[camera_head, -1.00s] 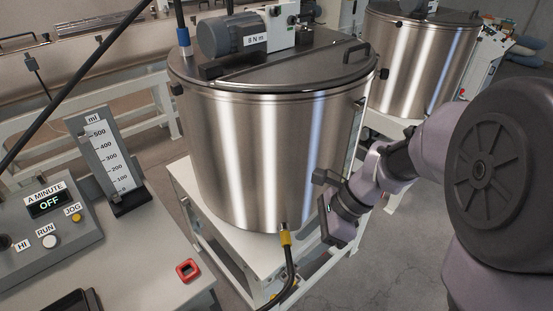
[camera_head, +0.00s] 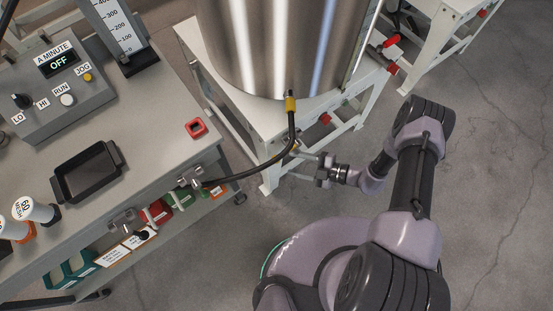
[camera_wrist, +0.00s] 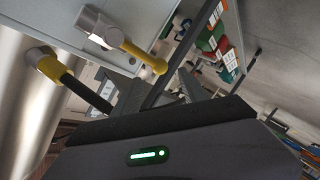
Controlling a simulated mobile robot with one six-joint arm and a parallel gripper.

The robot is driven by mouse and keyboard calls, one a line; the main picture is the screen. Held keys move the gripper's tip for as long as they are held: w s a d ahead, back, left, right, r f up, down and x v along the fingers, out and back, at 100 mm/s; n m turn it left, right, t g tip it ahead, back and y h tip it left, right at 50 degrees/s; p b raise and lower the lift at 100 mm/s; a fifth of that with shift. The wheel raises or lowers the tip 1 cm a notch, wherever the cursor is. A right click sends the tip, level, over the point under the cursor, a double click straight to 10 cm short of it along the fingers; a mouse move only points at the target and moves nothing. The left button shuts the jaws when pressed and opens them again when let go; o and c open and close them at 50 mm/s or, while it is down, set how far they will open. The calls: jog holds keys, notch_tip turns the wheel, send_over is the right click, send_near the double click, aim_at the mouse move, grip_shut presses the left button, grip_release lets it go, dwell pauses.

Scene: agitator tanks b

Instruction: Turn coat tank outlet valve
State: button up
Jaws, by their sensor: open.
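The steel tank (camera_head: 285,45) stands on a white stand, with a yellow hose fitting (camera_head: 291,104) low on its front. A silver valve body (camera_wrist: 97,27) with a yellow lever (camera_wrist: 143,56) shows on the white stand in the wrist view. I cannot make out this valve in the head view, and no label shows whether it is the coat tank's outlet valve. My gripper (camera_head: 302,163) is open and empty, in front of the stand by the black hose. In the wrist view its dark fingers (camera_wrist: 160,92) point toward the lever and appear apart from it.
The black hose (camera_head: 278,158) curves from the fitting to the bench (camera_head: 140,120), passing close to my gripper. A red part (camera_head: 325,119) is on the stand's front and red-handled parts (camera_head: 391,40) at its right.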

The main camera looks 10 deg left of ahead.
aim_at(276, 160)
jog(key=b+x, duration=0.1)
jog(key=x, duration=0.7)
jog(key=shift+r, duration=0.1)
jog(key=shift+c, duration=0.4)
grip_shut()
dwell(0.7)
